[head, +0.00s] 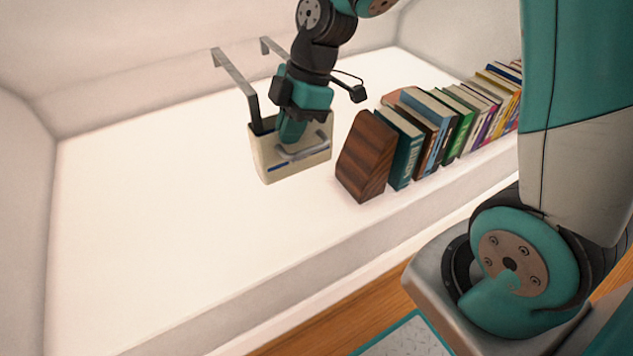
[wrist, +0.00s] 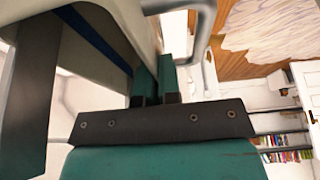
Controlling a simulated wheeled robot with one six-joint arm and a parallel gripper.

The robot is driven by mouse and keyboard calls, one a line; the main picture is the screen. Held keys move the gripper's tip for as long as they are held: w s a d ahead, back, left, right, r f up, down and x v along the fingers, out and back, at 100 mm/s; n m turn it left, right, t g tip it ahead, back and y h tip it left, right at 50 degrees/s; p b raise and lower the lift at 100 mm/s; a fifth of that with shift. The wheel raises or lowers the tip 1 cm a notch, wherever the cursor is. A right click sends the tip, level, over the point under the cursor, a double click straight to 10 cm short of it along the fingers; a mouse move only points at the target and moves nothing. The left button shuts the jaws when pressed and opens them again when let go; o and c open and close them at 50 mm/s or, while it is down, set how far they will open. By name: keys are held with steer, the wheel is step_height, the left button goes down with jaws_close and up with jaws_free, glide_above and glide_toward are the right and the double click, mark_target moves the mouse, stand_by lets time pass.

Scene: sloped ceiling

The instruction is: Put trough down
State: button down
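The trough (head: 262,158) is a cream box with a blue stripe, a grey loop handle on its front and two long grey hooked arms rising behind it. In the head view it is upright at the white ledge (head: 150,210), left of the books; I cannot tell whether its base touches the ledge. My gripper (head: 288,138) points down at its front wall. In the wrist view the teal fingers (wrist: 155,85) are close together at the wall of the trough (wrist: 118,22), which appears pinched between them. The exact contact is partly hidden.
A dark wooden block (head: 366,158) stands just right of the trough, at the end of a row of books (head: 450,115). The ledge is clear on the left. Its front edge drops toward a wooden floor (head: 330,325). A sloped white ceiling (head: 110,50) rises behind.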

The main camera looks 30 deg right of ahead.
step_height(320, 180, down, 19)
steer(key=b, duration=0.5)
steer(key=shift+a+b, duration=0.1)
steer(key=shift+b, duration=0.2)
steer(key=shift+f, duration=0.15)
steer(key=c, duration=1.3)
jaws_free()
